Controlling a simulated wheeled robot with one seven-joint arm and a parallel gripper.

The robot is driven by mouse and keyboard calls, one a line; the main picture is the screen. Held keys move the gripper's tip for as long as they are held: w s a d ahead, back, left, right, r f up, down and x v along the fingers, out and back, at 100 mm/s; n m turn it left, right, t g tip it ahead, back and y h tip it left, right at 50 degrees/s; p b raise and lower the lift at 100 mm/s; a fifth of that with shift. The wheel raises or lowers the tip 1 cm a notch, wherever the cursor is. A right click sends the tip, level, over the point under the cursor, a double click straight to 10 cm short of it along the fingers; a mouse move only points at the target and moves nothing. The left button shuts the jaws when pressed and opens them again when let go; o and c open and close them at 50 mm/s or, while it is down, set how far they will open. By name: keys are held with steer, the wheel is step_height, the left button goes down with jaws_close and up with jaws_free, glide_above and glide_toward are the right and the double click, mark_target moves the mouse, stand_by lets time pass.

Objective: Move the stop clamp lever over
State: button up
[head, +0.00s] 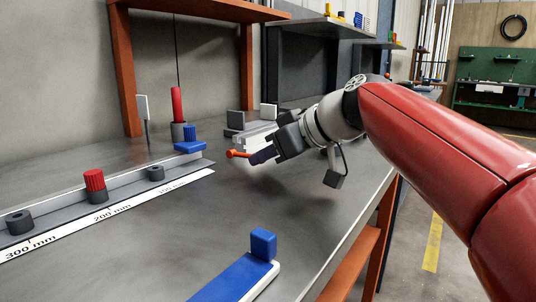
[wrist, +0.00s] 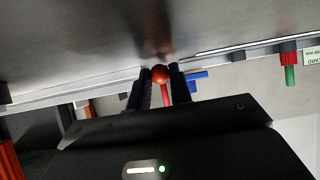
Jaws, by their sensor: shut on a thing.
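The clamp lever, orange-red with a round ball knob (head: 232,153), sticks out to the left of my gripper (head: 262,155) in the head view. In the wrist view the ball (wrist: 160,74) sits between the two dark fingertips of my gripper (wrist: 161,84), with the red shaft (wrist: 165,96) running between the fingers. My gripper is shut on the lever. The lever's base is hidden, and I cannot tell what it joins. A blue stop block (head: 190,145) sits at the far end of the ruled rail (head: 130,185), left of the knob.
On the rail stand a red knurled knob (head: 94,180) and dark collars (head: 20,222). A tall red handle (head: 177,105) stands behind the blue block. A blue bar with an upright block (head: 263,244) lies near the front edge. The bench middle is clear.

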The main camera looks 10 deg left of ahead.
steer(key=shift+a+r+p, duration=0.1)
steer(key=shift+r+p, duration=0.2)
steer(key=shift+r, duration=0.6)
steer(key=shift+w+a+r+p, duration=0.15)
steer(key=shift+a+r+p, duration=0.15)
steer(key=shift+r+p, duration=0.55)
steer(key=shift+a, duration=0.1)
steer(key=shift+w+r, duration=0.1)
steer(key=shift+r, duration=0.05)
steer(key=shift+w+a+r+p, duration=0.15)
steer(key=shift+a+r+p, duration=0.3)
steer(key=shift+r+p, duration=0.4)
steer(key=shift+w+a, duration=0.1)
steer(key=shift+a, duration=0.1)
steer(key=shift+p, duration=0.3)
